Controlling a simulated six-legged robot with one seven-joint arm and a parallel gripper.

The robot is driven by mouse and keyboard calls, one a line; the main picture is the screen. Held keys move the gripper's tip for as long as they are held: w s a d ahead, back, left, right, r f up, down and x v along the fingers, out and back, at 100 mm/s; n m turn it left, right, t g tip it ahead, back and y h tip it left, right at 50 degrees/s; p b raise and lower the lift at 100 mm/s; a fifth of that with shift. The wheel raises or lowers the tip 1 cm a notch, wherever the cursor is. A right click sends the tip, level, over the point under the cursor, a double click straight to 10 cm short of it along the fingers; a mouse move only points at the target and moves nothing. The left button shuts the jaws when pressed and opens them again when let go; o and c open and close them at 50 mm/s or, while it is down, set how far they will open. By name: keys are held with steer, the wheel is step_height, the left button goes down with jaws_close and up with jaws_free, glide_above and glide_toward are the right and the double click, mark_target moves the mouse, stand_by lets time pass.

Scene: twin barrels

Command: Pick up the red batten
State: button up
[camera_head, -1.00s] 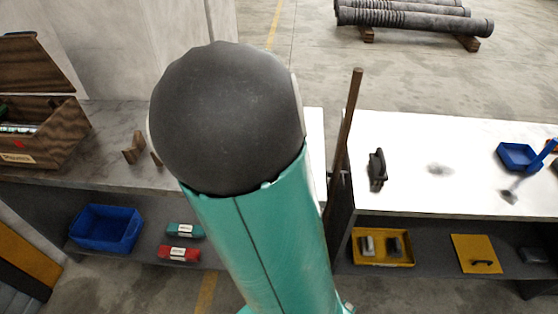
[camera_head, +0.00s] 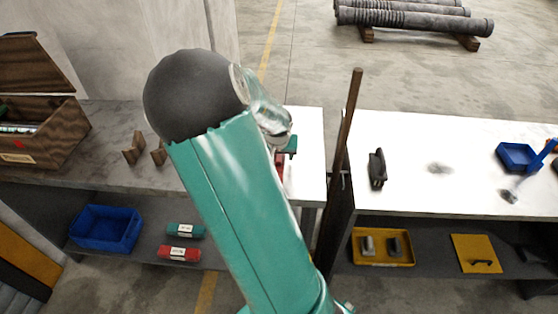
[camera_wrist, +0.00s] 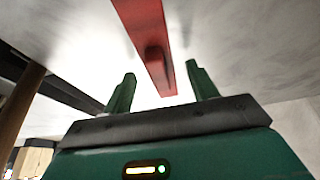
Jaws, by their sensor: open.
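The red batten (camera_wrist: 143,22) is a long red bar with a raised red grip along it, crossing the upper middle of the wrist view above a pale surface. My gripper (camera_wrist: 163,80) is open, with its two green fingers on either side of the batten's near end in that picture. I see no contact between finger and batten. In the head view, a small red patch (camera_head: 279,167) shows beside my arm over the white tabletop, beside a green tip of my gripper (camera_head: 291,146). My arm hides most of that spot.
An upright wooden pole (camera_head: 346,120) stands just right of my arm. A black handled tool (camera_head: 377,168) and a blue tray (camera_head: 518,156) are on the white bench. A labelled red block (camera_head: 179,253) and a blue bin (camera_head: 105,228) sit on the lower left shelf.

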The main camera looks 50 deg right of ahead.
steer(key=shift+w+d+f, duration=0.1)
steer(key=shift+d+f, duration=0.05)
steer(key=shift+f, duration=0.3)
steer(key=c, duration=1.1)
steer(key=shift+r, duration=0.1)
